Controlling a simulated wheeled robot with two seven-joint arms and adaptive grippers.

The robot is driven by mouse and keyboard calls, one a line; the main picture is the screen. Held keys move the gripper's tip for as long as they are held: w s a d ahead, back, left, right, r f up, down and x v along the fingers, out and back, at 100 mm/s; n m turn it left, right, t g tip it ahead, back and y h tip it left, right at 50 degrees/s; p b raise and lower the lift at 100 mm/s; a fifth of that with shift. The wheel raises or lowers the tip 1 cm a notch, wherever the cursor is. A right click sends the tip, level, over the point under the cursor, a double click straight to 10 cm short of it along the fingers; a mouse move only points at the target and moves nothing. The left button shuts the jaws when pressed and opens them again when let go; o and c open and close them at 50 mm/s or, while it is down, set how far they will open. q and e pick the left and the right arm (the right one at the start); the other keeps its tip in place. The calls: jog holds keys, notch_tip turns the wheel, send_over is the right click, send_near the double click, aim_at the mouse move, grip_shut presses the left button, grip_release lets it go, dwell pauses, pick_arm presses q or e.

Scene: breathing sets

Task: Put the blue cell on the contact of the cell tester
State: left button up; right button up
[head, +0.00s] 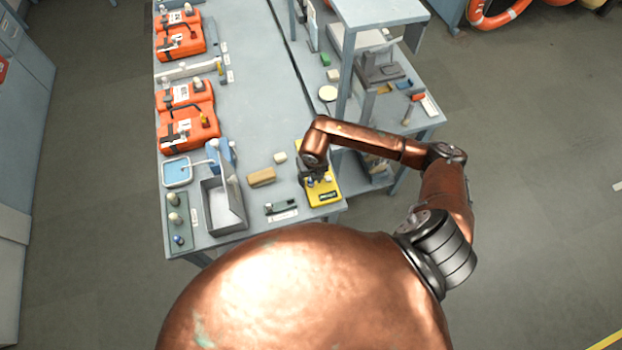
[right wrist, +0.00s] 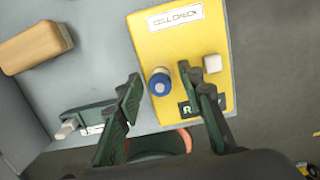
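The yellow cell tester (head: 326,198) stands at the near right corner of the table. It also shows in the right wrist view (right wrist: 184,42), with a "CELL CHECK" label, a pale square button and a green display partly hidden by a finger. The blue cell (right wrist: 160,84), round with a pale ring, stands upright on the tester. Its underside and the contact beneath are hidden. My right gripper (right wrist: 159,76) is open above the tester, its fingertips on either side of the cell with gaps showing. In the head view my right gripper (head: 318,178) hides the cell. My left gripper is out of view.
A wooden block (head: 262,177) and a small dark green holder (head: 280,206) lie left of the tester. A grey open box (head: 222,218) and a green tray (head: 179,236) with round pieces stand further left. Orange cases (head: 187,118) line the left edge. A shelf post rises behind my arm.

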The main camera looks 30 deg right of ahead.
jog(key=shift+r, duration=0.1)
jog(key=shift+r, duration=0.25)
notch_tip(320, 180, up, 12)
jog(key=s+b, duration=0.1)
jog(key=shift+s+a+f, duration=0.2)
jog(key=shift+c, duration=0.2)
dwell(0.6)
